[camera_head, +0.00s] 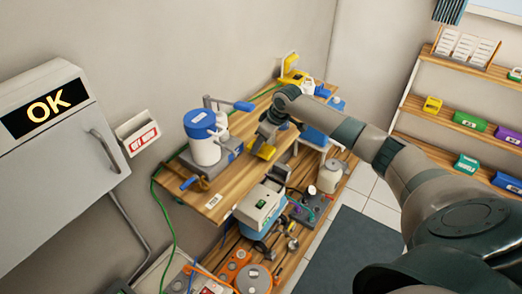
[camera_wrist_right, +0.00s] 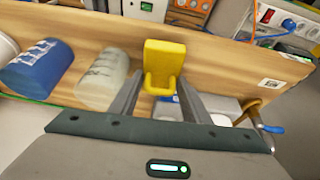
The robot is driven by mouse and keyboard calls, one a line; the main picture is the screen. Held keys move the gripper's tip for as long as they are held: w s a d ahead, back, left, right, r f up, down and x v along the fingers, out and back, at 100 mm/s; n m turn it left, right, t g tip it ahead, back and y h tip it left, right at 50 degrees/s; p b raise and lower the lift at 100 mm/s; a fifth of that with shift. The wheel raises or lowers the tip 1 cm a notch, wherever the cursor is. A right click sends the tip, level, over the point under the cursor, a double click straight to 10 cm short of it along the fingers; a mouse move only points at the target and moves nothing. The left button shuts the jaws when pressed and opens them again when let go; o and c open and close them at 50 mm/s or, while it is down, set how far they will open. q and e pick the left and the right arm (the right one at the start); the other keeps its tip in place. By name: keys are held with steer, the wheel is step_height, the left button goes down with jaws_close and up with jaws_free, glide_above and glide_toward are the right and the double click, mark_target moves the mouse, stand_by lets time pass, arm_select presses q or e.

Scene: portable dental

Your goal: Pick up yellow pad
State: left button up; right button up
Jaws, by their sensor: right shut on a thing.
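The yellow pad (camera_head: 264,151) shows at the upper shelf's wooden board (camera_head: 235,183), right under my right gripper (camera_head: 268,138). In the right wrist view the yellow pad (camera_wrist_right: 165,58) has a flat block and a loop-like lower part, and it sits between the two fingers of my right gripper (camera_wrist_right: 160,85). The fingers are shut on it. I cannot tell whether it touches the board. My left gripper is not in view.
A white and blue canister (camera_head: 203,150) stands left of the pad. A yellow device (camera_head: 290,72) is at the far end. Equipment, including a white and teal box (camera_head: 259,207), crowds the lower level. A wall cabinet (camera_head: 50,165) is at left.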

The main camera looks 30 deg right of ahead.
steer(key=s+d+r+b, duration=0.4)
steer(key=s+r, duration=0.4)
steer(key=s, duration=0.2)
steer(key=shift+s+d+b, duration=0.25)
steer(key=shift+d+b, duration=0.05)
steer(key=shift+d, duration=0.35)
steer(key=s+a+r+m+h+b, duration=0.1)
steer(key=s+a+m+b, duration=0.1)
steer(key=a, duration=1.1)
steer(key=s+a+r+m+b, duration=0.1)
steer(key=s+a+m, duration=0.1)
steer(key=a, duration=1.2)
steer(key=shift+r+m+t+h+b, duration=0.2)
steer(key=shift+m+t+h+b, duration=0.1)
steer(key=shift+m+h+b, duration=0.15)
steer(key=shift+d, duration=0.1)
